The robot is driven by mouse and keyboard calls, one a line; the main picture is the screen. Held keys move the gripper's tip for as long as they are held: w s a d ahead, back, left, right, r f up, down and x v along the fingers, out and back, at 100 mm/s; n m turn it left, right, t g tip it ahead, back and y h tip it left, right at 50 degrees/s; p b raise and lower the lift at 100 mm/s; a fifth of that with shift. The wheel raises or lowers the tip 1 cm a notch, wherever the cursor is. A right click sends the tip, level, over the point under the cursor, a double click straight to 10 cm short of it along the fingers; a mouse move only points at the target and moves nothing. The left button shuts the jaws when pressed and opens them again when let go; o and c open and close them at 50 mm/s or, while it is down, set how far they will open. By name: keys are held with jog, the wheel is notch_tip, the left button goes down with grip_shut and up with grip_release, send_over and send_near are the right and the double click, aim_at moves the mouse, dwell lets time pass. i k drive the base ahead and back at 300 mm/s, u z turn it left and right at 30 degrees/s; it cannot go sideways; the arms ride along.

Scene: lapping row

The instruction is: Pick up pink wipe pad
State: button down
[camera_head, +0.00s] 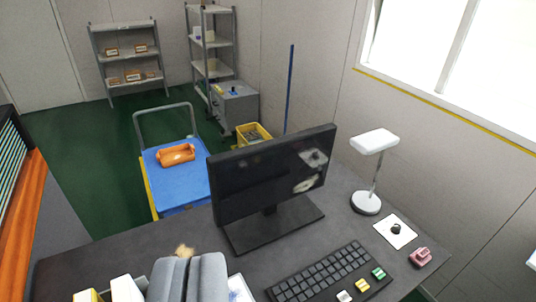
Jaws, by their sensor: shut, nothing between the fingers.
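A small pink object (420,257), which I take for the pink wipe pad, lies on the dark grey desk (125,250) near its right edge. It lies beside a white card (394,231) with a small black item on it. My gripper (188,262) shows at the bottom, left of the middle, as two grey fingers side by side. They are shut with nothing between them. The gripper is well to the left of the pink object and apart from it.
A monitor (268,172) stands mid-desk, with a keyboard (330,272) in front. A white lamp (367,202) stands behind the card. White and yellow items (128,290) are at bottom left.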

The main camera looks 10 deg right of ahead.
aim_at(420, 256)
jog(key=z, duration=1)
jog(key=i, duration=0.3)
jog(key=z, duration=0.3)
